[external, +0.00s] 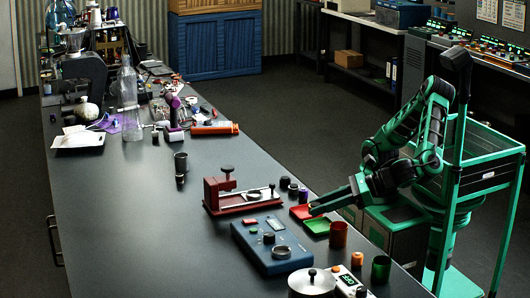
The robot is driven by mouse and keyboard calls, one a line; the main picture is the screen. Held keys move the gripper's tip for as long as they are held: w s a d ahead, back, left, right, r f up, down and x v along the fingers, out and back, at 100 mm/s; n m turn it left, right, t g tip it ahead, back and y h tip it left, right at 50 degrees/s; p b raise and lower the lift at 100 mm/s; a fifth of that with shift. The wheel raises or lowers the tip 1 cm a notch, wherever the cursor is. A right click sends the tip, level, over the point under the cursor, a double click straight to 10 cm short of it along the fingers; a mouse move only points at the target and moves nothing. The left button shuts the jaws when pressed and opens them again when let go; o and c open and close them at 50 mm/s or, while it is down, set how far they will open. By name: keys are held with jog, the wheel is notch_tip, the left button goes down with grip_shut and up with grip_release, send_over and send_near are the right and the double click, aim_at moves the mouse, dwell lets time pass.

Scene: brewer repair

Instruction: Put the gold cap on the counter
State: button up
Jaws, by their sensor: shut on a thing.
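My gripper (314,207) reaches in from the right, low over the small trays at the counter's right edge. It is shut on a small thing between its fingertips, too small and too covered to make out. I cannot pick out the gold cap for certain. A red tray (299,212) and a green tray (316,227) lie by the fingertips. The dark grey counter (130,220) runs from the front to the back left.
A red press-like device (229,198) and a blue box with dials (272,248) stand left of the trays. The counter's middle left is clear.

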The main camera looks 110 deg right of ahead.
jog(key=w+d+m+g+h, duration=0.2)
jog(key=w+d+m+h, duration=0.1)
jog(key=d, duration=1)
jog(key=m+g+h, duration=0.5)
jog(key=m+g, duration=0.3)
send_over(244, 169)
jog(key=f, duration=0.5)
jog(key=shift+s+a+f, duration=0.2)
jog(key=shift+s+f, duration=0.05)
jog(key=shift+f, duration=0.1)
jog(key=shift+w+d+f, duration=0.1)
jog(key=shift+d+f, duration=0.2)
jog(key=shift+f, duration=1.95)
